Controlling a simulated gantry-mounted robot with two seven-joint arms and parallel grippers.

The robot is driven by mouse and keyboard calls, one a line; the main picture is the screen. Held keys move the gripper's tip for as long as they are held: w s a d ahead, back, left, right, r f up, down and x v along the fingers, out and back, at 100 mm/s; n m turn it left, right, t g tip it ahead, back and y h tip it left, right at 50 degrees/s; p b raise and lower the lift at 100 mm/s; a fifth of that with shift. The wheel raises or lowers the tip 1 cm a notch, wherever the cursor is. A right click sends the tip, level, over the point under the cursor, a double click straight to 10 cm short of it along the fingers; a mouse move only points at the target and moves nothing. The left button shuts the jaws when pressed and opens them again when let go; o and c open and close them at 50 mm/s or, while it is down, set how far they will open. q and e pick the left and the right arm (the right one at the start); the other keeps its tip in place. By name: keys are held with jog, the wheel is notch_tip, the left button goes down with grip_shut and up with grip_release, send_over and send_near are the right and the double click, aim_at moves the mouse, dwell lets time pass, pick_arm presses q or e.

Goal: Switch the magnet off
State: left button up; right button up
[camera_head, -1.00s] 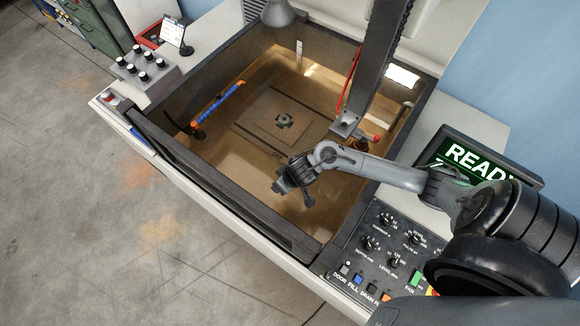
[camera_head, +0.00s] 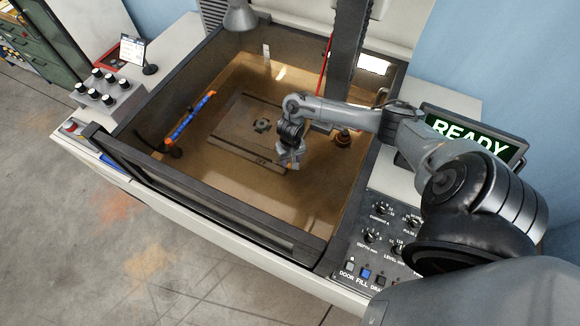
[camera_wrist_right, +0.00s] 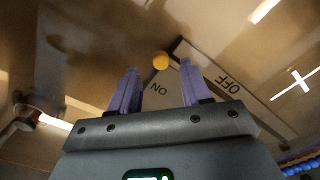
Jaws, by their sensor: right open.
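The magnet is a flat plate (camera_head: 238,128) on the tank floor in the head view, with a small dark part (camera_head: 262,126) on it. Its front side carries lettering. In the right wrist view the block's side (camera_wrist_right: 200,97) reads ON and OFF, and a small yellow-orange round knob (camera_wrist_right: 160,61) sits at its edge close to the ON end. My right gripper (camera_head: 290,164) points down at the plate's front right corner. In the wrist view its purple fingers (camera_wrist_right: 159,72) are apart and empty, with the knob beyond and between their tips. My left gripper is not in view.
The dark tank rim (camera_head: 215,208) surrounds the work space. A blue-and-orange hose (camera_head: 190,118) runs along the left inside. A dark vertical column (camera_head: 347,50) and a red cable stand behind my arm. A control panel (camera_head: 385,235) and READY screen (camera_head: 470,135) are at right.

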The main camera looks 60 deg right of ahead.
jog(key=shift+f+b, duration=0.35)
jog(key=shift+f, duration=2.1)
grip_shut()
